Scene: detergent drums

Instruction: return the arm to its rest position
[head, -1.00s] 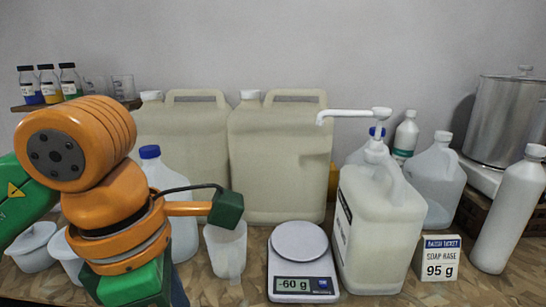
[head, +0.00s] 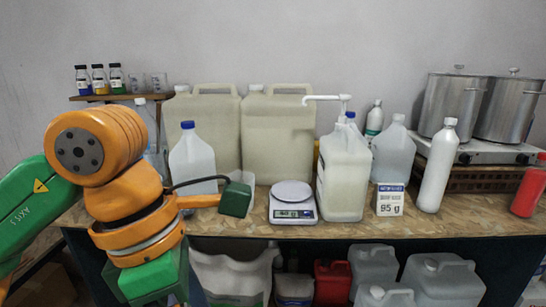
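My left arm, orange and green, comes in from the left in front of the bench. Its lower end runs down to the bottom edge of the head view, and no gripper fingers show. My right arm and gripper are out of view. On the wooden bench (head: 420,222) stands a white scale (head: 292,195) with a small display that I cannot read surely. A clear beaker (head: 243,178) is partly hidden behind my arm. A jug with a white pump (head: 343,178) stands right of the scale.
Two large beige canisters (head: 278,135) and a blue-capped jug (head: 191,160) stand behind. At right are a white bottle (head: 437,170), steel pots (head: 452,100) and a red bottle (head: 528,192). Several containers, including a red one (head: 332,283), sit below the bench.

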